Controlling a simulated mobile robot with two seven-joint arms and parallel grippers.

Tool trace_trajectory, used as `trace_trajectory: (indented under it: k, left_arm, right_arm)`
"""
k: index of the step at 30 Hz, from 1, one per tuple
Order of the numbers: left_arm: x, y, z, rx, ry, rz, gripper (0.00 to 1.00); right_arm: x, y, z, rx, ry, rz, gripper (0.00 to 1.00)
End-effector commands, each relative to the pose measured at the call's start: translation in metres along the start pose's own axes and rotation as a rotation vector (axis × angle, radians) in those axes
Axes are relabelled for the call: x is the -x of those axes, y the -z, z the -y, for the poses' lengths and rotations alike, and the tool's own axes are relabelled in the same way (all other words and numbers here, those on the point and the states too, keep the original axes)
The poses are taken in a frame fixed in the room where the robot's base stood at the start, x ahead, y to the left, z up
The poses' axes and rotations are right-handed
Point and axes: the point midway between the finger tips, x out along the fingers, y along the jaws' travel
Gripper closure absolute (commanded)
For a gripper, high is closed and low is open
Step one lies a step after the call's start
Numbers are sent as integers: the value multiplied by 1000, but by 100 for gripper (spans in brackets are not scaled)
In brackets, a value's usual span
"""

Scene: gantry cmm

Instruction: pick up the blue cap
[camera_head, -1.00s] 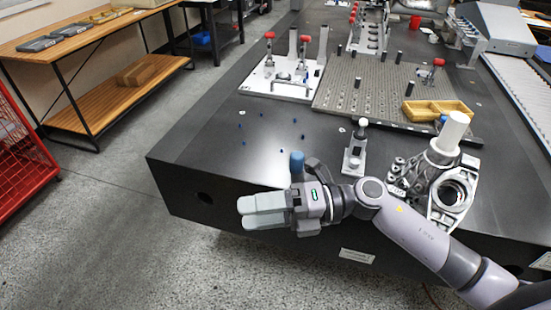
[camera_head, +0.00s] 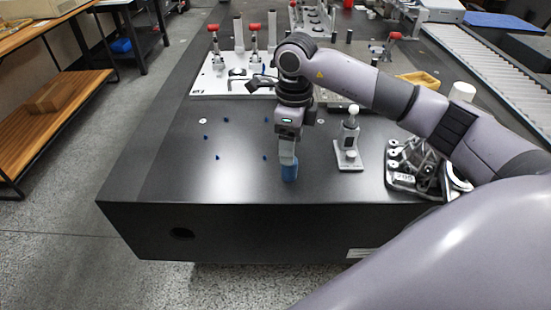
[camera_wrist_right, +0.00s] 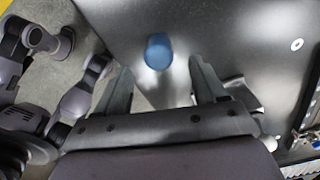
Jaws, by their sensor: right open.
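The blue cap (camera_head: 290,173) stands on the dark granite table near its front edge in the head view. My right gripper (camera_head: 287,157) points down just over it, and its fingers hide the cap's upper part there. In the right wrist view the blue cap (camera_wrist_right: 159,52) lies a little beyond and between the two spread fingertips of my right gripper (camera_wrist_right: 162,80). The fingers are open and empty, and I see no grip on the cap. My left gripper does not show in the head view.
A small metal stand with a white ball (camera_head: 349,140) is right of the cap, with a metal casting (camera_head: 412,165) farther right. Several tiny blue pieces are scattered to the left. A white fixture plate (camera_head: 215,80) with red-knobbed clamps is behind. The table's front left is clear.

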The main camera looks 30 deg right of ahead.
Motion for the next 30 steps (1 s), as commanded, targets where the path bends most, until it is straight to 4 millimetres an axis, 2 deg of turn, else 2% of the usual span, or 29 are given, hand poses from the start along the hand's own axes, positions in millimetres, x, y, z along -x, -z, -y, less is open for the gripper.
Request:
trace_trajectory:
  k: [11, 18, 26, 30]
  left_arm:
    - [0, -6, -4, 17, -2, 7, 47]
    - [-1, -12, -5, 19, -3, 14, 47]
    - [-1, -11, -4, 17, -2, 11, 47]
    - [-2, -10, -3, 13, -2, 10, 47]
  right_arm:
    - [-32, 1, 0, -1, -1, -4, 30]
    - [-67, 1, -2, 0, 0, -3, 30]
    - [-71, 1, -1, 0, 1, -1, 30]
    - [-71, 1, -1, 0, 1, -1, 75]
